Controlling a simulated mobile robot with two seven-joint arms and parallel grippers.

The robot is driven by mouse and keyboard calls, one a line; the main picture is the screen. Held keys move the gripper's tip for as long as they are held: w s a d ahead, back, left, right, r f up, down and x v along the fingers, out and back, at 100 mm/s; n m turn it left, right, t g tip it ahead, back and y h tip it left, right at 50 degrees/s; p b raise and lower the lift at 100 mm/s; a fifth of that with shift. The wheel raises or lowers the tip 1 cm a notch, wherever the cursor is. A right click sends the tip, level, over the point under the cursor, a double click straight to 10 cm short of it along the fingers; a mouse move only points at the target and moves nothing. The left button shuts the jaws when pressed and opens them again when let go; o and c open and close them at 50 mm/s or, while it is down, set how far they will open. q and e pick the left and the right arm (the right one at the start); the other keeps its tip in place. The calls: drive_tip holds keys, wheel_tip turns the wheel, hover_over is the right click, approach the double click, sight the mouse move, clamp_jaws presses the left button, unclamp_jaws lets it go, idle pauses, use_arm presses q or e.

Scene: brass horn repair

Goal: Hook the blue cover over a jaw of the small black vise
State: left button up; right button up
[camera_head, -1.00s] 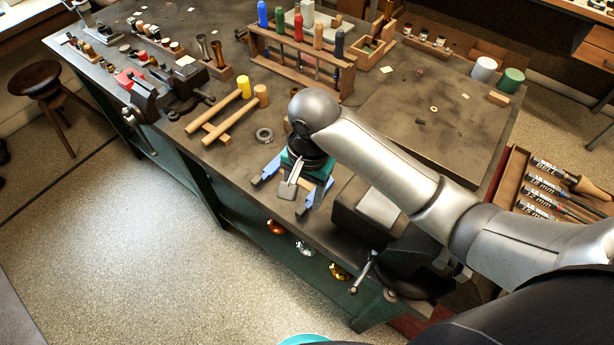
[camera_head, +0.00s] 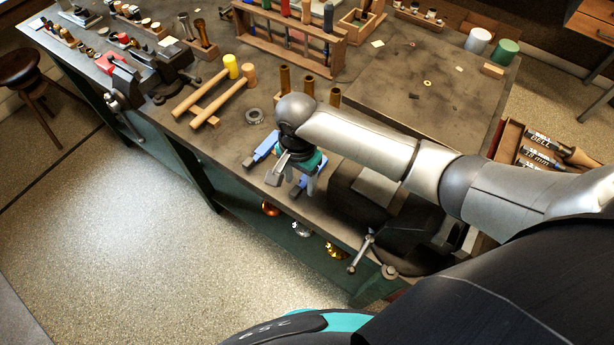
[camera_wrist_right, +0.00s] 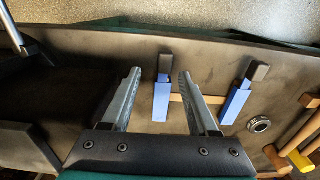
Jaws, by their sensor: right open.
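Two blue covers with dark end blocks lie apart on the bench near its front edge. One blue cover (camera_head: 263,147) is left of my right gripper (camera_head: 288,178), and it shows at right in the wrist view (camera_wrist_right: 236,103). The other blue cover (camera_wrist_right: 161,102) appears between the open fingers of my right gripper (camera_wrist_right: 161,75) in the wrist view; the fingers seem not to touch it. In the head view the gripper partly hides it. The small black vise (camera_head: 172,65) stands at the bench's left front, with a red piece at its jaws. My left gripper is out of view.
A larger dark vise (camera_head: 385,205) stands right of the gripper, under my arm. Two mallets (camera_head: 210,95) and a metal ring (camera_head: 255,115) lie between the covers and the small vise. A wooden tool rack (camera_head: 290,40) stands behind.

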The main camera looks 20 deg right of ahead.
sight(297, 189)
drive_tip(key=shift+w+a+f+b, duration=0.1)
drive_tip(key=shift+a+f+b, duration=0.1)
drive_tip(key=shift+f, duration=1)
drive_tip(key=shift+a+f+b, duration=0.15)
drive_tip(key=shift+f, duration=1)
drive_tip(key=shift+c, duration=0.3)
clamp_jaws()
